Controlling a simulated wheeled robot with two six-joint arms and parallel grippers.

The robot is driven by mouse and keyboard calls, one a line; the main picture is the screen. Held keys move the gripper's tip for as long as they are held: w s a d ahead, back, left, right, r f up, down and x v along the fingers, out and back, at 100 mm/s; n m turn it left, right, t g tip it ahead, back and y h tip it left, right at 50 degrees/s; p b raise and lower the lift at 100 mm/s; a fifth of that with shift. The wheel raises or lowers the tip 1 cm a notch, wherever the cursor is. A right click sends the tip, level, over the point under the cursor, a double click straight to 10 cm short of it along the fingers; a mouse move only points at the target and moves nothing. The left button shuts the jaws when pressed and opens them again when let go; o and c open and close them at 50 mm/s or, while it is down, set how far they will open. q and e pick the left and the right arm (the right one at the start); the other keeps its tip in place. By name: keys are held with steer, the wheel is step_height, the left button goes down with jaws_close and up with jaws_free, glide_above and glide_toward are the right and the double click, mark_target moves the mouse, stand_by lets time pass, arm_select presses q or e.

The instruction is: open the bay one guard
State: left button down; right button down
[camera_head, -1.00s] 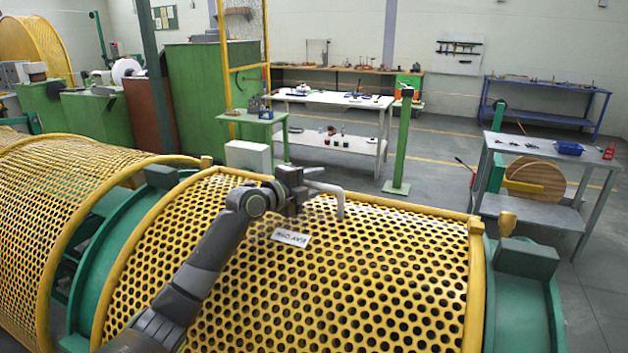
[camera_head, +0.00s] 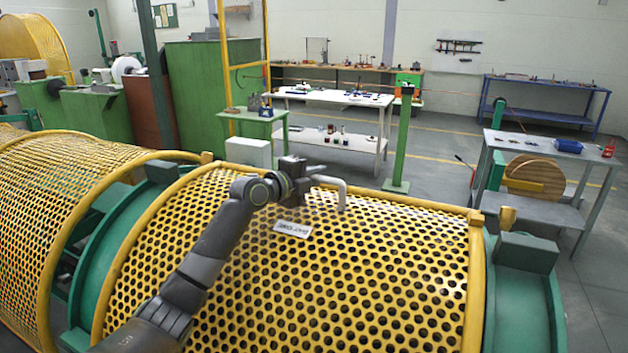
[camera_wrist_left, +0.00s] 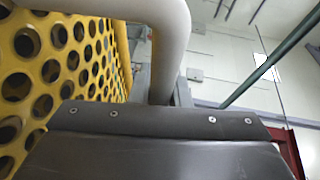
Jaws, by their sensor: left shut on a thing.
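The bay one guard (camera_head: 380,265) is a yellow perforated curved cover in the middle of the head view. It has a white "BAY ONE" label (camera_head: 292,229) and a pale bent-bar handle (camera_head: 341,190) near its top far side. My left gripper (camera_head: 309,180) is shut on the handle. In the left wrist view the thick handle (camera_wrist_left: 172,35) rises between the fingers, and the perforated guard (camera_wrist_left: 50,60) is on the left. My arm covers part of the guard's left side. My right gripper is not in view.
Another yellow perforated guard (camera_head: 60,200) lies to the left, past a green ring frame (camera_head: 95,255). A green post (camera_head: 403,140) and a grey table (camera_head: 540,150) stand beyond the guard. Open floor (camera_head: 440,180) lies between them.

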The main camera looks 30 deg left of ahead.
arm_select(q)
steer(key=g+b, duration=0.1)
steer(key=b, duration=0.3)
glide_above(326, 187)
steer(key=shift+f, duration=0.4)
steer(key=shift+w+n+g+b, duration=0.3)
steer(key=shift+w+b, duration=0.1)
steer(key=shift+w, duration=0.45)
steer(key=c, duration=1.4)
jaws_free()
steer(key=shift+a+f, duration=0.1)
steer(key=shift+o, duration=0.2)
steer(key=shift+s, duration=0.1)
